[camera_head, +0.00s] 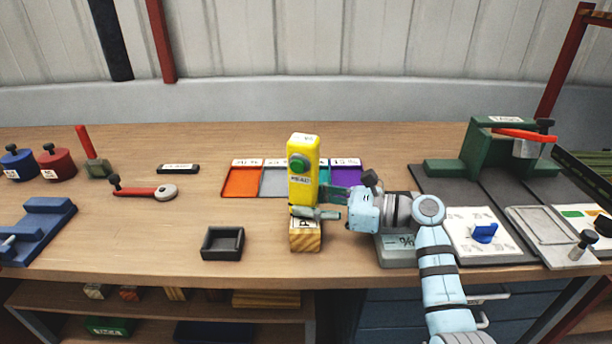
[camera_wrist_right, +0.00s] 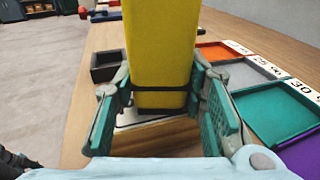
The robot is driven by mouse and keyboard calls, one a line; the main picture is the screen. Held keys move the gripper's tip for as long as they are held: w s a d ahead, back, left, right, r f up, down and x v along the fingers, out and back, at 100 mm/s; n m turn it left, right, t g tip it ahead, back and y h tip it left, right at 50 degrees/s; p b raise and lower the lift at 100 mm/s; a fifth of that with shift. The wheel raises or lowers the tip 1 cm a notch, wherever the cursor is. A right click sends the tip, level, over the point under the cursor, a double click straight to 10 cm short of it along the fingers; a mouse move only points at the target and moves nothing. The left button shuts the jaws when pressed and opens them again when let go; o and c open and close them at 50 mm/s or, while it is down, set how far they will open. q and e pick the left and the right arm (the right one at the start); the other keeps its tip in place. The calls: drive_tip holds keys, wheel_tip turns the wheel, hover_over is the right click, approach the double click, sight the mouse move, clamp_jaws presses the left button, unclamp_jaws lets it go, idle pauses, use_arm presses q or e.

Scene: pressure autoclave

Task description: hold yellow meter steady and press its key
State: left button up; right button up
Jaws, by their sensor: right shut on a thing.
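The yellow meter (camera_head: 303,186) stands upright near the middle of the bench, with its lower end at a wooden block (camera_head: 305,238). Its round green key (camera_head: 298,163) is on the upper front, above a READ label, and is uncovered. My right gripper (camera_head: 322,203) comes from the right and is shut on the meter's lower part, one finger in front and one behind. In the right wrist view the yellow body (camera_wrist_right: 160,50) rises between the two green-padded fingers; the key is hidden there. My left gripper is in neither view.
A small black tray (camera_head: 222,243) sits left of the block. Coloured trays (camera_head: 242,182) lie behind the meter. A grey scale-like device (camera_head: 397,252) is under my right wrist.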

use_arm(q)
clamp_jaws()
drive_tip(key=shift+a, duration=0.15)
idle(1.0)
